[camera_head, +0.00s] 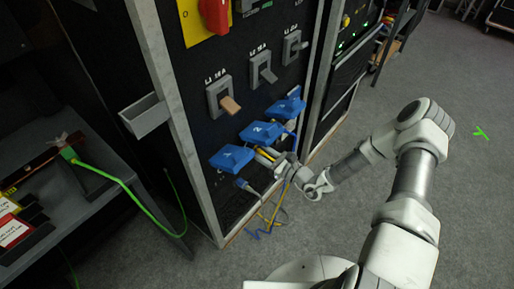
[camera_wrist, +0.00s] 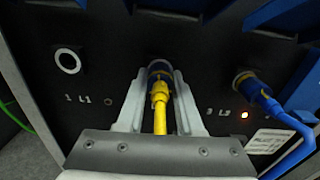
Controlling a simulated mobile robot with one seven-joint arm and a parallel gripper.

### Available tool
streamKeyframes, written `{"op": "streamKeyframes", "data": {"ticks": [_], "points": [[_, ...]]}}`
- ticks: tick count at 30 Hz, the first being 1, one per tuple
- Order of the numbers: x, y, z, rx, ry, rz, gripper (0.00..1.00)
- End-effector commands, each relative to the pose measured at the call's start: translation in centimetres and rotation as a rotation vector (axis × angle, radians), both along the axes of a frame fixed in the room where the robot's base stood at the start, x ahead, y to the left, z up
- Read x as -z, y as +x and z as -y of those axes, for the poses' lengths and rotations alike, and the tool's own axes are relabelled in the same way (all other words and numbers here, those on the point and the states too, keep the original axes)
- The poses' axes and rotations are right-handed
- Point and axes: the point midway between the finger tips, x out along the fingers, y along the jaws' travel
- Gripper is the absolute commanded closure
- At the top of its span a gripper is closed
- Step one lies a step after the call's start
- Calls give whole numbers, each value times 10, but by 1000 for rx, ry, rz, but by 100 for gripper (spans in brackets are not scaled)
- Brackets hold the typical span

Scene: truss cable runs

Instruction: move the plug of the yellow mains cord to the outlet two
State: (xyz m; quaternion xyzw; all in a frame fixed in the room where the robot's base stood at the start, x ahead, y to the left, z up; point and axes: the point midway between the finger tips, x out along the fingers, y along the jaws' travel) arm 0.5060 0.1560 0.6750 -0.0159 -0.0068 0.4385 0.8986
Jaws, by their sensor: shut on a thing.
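The yellow plug (camera_wrist: 159,92) of the yellow mains cord is between the two fingers of my gripper (camera_wrist: 159,85) in the wrist view. My gripper is shut on it. The plug points at the middle outlet (camera_wrist: 158,66), between the labels 1 L1 and 3 L3, and its tip meets the blue collar there. I cannot tell how deep it sits. In the head view, my gripper (camera_head: 277,160) is just below the blue cover marked 2 (camera_head: 262,133). The yellow cord (camera_head: 279,203) hangs down toward the floor.
A blue plug (camera_wrist: 250,84) with a blue cord sits in outlet three, beside a lit red lamp (camera_wrist: 244,115). A round ring (camera_wrist: 68,60) is left of my fingers. Breaker handles (camera_head: 230,104) stick out above the covers.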

Motion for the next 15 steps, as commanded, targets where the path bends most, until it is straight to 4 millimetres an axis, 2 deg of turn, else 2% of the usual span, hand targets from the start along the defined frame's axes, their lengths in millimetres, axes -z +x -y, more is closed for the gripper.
{"op": "streamKeyframes", "data": {"ticks": [10, 15], "points": [[-3, 3, -3, -1, 22, -16, 100], [-5, 3, -3, -1, 104, -119, 100]]}}
